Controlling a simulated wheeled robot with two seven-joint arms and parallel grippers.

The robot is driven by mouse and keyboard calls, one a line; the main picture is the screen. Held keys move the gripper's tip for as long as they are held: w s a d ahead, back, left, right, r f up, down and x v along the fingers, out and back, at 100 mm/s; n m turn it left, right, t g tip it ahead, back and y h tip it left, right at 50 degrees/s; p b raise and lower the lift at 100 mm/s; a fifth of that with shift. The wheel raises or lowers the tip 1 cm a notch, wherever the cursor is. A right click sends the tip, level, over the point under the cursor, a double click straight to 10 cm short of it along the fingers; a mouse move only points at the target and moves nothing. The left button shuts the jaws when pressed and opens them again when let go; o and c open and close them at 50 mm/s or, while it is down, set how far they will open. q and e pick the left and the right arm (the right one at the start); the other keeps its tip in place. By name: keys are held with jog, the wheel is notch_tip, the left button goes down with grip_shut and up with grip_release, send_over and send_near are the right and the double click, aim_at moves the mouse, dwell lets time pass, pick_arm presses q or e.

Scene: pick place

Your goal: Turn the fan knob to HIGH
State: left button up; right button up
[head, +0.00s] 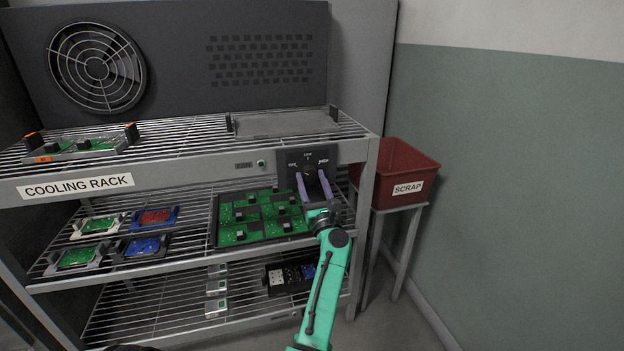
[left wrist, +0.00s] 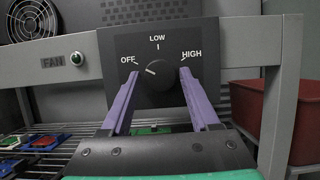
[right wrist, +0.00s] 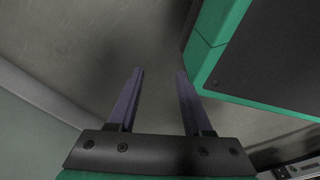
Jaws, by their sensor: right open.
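The dark round fan knob (left wrist: 158,73) sits on a black panel (left wrist: 210,45) marked OFF, LOW and HIGH, on the rack's front right. Its white mark points left, toward OFF. In the head view the panel (head: 290,155) is at the rack's right end. My left gripper (head: 312,178) is open in front of it. In the left wrist view its purple fingers (left wrist: 159,72) are on the left and right of the knob; I cannot tell whether they touch it. My right gripper (right wrist: 153,72) is open and empty, above bare floor, and outside the head view.
The cooling rack (head: 190,175) holds green boards on its shelves, with a large board panel (head: 262,215) below the knob. A fan (head: 97,66) is on the back wall. A red scrap bin (head: 405,172) stands right of the rack.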

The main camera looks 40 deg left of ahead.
pick_arm(q)
grip_shut()
pick_arm(e)
jog(key=shift+r, duration=0.15)
